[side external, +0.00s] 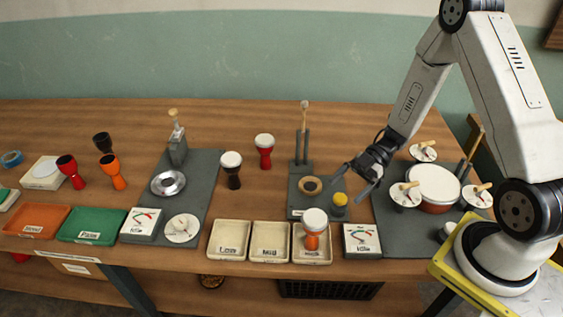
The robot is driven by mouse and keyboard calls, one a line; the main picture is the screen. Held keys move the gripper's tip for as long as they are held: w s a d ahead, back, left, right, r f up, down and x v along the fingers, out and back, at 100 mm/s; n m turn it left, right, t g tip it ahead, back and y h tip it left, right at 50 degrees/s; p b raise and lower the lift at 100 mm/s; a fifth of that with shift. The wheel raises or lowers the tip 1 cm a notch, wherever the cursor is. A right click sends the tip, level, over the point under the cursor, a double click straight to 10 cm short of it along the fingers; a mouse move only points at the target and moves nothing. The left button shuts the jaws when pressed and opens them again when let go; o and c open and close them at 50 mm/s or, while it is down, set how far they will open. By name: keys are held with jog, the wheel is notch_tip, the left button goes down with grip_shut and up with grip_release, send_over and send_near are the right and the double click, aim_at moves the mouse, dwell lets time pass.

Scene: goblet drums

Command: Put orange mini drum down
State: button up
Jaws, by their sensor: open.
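The orange mini drum (312,240) stands upright, white head up, in the rightmost of three small cream trays (326,259). The tray's label is partly hidden by the drum. My gripper (356,182) is open and empty, above and to the right of the drum and clear of it. Its fingers point down and left, close to the grey plate with the ring stand.
The other cream trays read Low (230,253) and Mid (270,254). A dial box (361,240) stands just right of the trays. A tan ring (310,185) and yellow knob (340,199) are near my gripper. A large drum (434,185) with clamps stands right.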

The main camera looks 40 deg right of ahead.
jog(key=w+d+r+m+t+h, duration=0.2)
jog(key=w+r+m+t+h, duration=0.5)
jog(key=w+h, duration=0.35)
jog(key=s+a+r+m+g+h, duration=0.1)
jog(key=s+a+m+g, duration=0.1)
jog(key=s+m, duration=0.3)
jog(key=s+a+r+m+g+h, duration=0.1)
jog(key=s+a+m+g+h, duration=0.1)
jog(key=s+m, duration=0.3)
jog(key=s+g, duration=0.1)
jog(key=s, duration=0.3)
